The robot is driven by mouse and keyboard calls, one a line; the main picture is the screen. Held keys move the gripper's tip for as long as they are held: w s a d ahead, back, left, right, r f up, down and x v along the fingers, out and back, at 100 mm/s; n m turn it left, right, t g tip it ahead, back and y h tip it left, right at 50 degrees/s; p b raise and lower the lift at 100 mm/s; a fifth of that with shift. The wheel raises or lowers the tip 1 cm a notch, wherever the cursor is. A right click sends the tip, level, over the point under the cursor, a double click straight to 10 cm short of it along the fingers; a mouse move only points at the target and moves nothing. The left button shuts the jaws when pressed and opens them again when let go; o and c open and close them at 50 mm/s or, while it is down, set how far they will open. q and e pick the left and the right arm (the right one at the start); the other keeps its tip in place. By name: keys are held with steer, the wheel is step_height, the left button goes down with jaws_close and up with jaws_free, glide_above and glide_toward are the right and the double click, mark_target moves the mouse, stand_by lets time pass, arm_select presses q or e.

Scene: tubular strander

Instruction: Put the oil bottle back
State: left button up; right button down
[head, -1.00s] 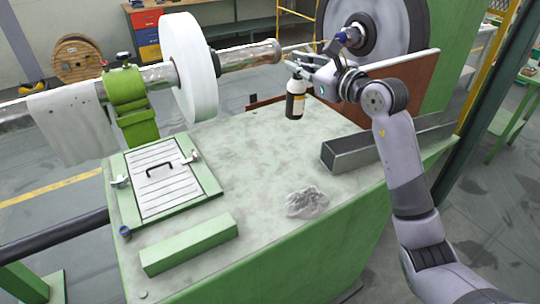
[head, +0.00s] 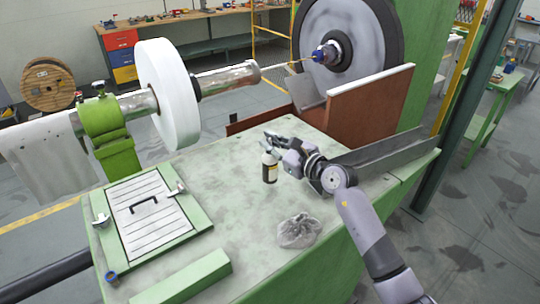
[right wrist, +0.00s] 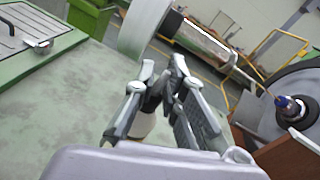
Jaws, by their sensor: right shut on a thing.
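The oil bottle (head: 270,168) is dark with a pale label and stands upright over the far middle of the green table (head: 235,215). My right gripper (head: 270,143) is shut on the bottle's upper part, reaching in from the right. I cannot tell whether the bottle's base touches the table or hangs just above it. In the right wrist view the two fingers (right wrist: 165,85) close around the bottle (right wrist: 146,124), which is mostly hidden behind them. My left gripper is not in view.
A crumpled clear bag (head: 298,230) lies near the table's front right. A grey metal channel (head: 380,150) runs along the right edge. A slatted lid with a handle (head: 150,210) and a green block (head: 185,278) are on the left. The table's middle is clear.

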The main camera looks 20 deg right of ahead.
mark_target(275, 159)
step_height(275, 159, down, 4)
steer(key=shift+f, duration=0.25)
steer(key=shift+f+b, duration=0.15)
steer(key=shift+b, duration=0.2)
steer(key=c, duration=1.7)
jaws_free()
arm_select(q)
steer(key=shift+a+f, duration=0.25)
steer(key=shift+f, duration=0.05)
arm_select(e)
steer(key=shift+o, duration=0.2)
